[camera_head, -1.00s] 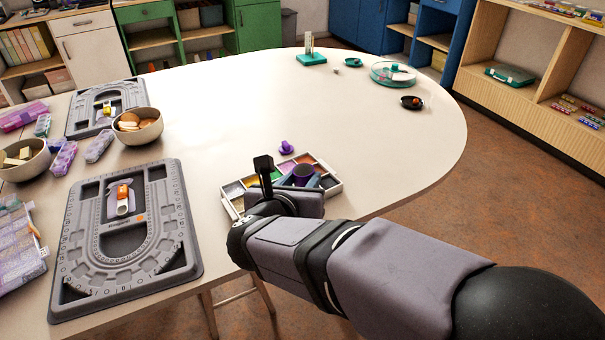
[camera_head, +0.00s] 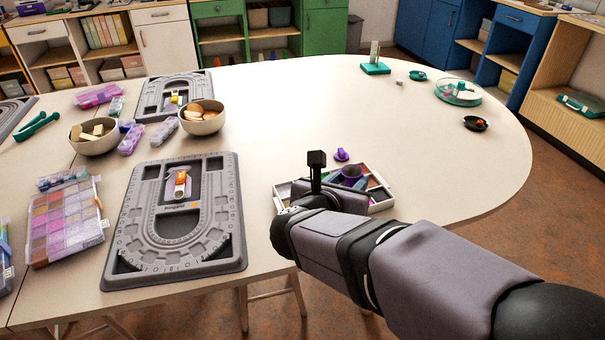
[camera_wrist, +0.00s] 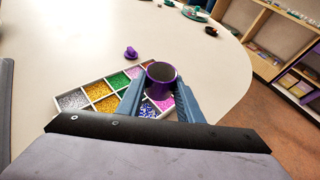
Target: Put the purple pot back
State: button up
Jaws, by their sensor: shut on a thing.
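The purple pot (camera_wrist: 161,75) is a small round pot with a dark inside, held upright between the blue fingers of my gripper (camera_wrist: 158,98) in the wrist view. In the head view the pot (camera_head: 351,172) shows just beyond my gripper (camera_head: 346,183), above the compartment tray. My gripper is shut on it. A small purple lid-like piece with a knob (camera_head: 341,154) lies on the table just beyond the tray; it also shows in the wrist view (camera_wrist: 131,53). The white tray (camera_wrist: 58,97) holds beads of several colours in compartments; the pot and fingers hide part of it.
Grey bead boards (camera_head: 128,250) lie to the left, with bowls (camera_head: 203,127) and bead boxes (camera_head: 70,226) near them. A teal stand (camera_head: 375,69), a round clear dish (camera_head: 458,92) and a black dish (camera_head: 475,124) stand at the far right. The table's middle is clear.

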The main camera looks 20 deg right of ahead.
jog(key=w+a+r, duration=0.3)
jog(key=w+a, duration=0.2)
jog(key=w, duration=0.6)
jog(key=m+p, duration=0.1)
send_over(277, 174)
jog(key=shift+f+b, duration=0.5)
jog(key=shift+f, duration=4.8)
jog(key=shift+f, duration=0.15)
jog(key=o, duration=1.1)
jog(key=shift+g, duration=0.3)
jog(key=shift+c, duration=0.2)
jog(key=shift+r, duration=0.2)
jog(key=v, duration=1.2)
jog(key=shift+s+a+f, duration=0.1)
jog(key=shift+f, duration=0.1)
